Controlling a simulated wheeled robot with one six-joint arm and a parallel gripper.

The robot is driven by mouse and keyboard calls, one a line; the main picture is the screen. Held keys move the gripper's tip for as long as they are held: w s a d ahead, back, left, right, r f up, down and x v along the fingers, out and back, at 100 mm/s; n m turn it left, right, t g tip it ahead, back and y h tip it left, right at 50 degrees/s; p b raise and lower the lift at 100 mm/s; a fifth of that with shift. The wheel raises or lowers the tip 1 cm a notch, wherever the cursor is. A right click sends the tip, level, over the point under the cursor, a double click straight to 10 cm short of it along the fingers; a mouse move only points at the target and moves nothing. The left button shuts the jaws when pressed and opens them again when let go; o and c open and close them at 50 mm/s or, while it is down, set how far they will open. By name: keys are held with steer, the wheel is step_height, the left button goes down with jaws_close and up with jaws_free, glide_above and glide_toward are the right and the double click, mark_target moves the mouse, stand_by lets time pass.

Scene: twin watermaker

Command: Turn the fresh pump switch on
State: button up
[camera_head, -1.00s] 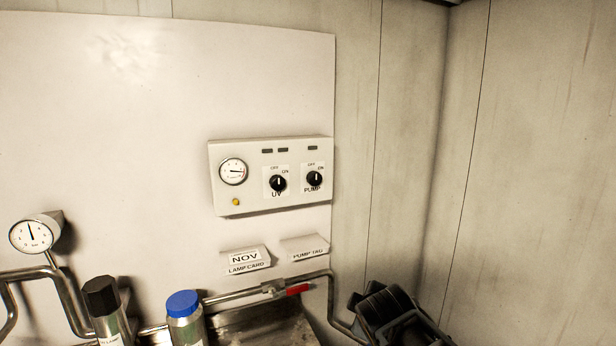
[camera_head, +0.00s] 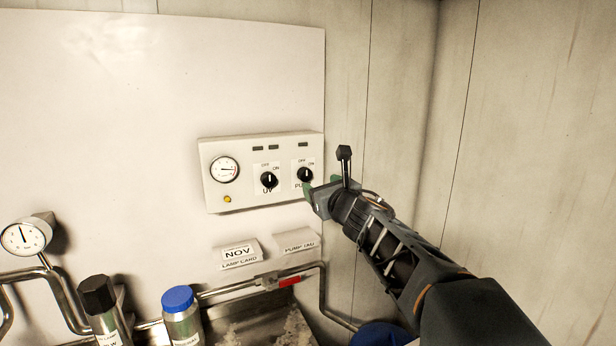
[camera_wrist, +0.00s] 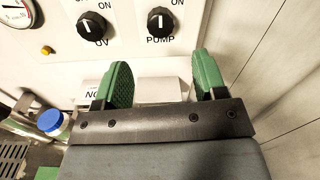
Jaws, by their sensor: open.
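The pump switch (camera_head: 305,175) is a black rotary knob with a white pointer on the right of the white control panel (camera_head: 245,198), with OFF and ON marks above it. In the wrist view the pump knob (camera_wrist: 160,21) shows above the PUMP label, its pointer roughly upright. My gripper (camera_head: 317,188) is just below and right of that knob in the head view, partly covering its label. In the wrist view my gripper (camera_wrist: 158,82) has two green fingers spread apart with nothing between them. The knob lies beyond the fingertips, apart from them.
The UV knob (camera_head: 269,180) is left of the pump knob. A gauge (camera_head: 225,169) and a yellow light (camera_head: 227,199) are further left. Below are cards, a pipe with a red valve handle (camera_head: 289,281) and a blue-capped bottle (camera_head: 183,318). A side wall stands at right.

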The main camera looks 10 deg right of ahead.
mark_target(306, 176)
steer(key=w, duration=0.3)
steer(key=w+a+p, duration=0.1)
steer(key=w, duration=0.5)
steer(key=shift+a+p, duration=0.25)
steer(key=shift+p, duration=0.05)
steer(key=shift+s, duration=0.1)
steer(key=c, duration=0.9)
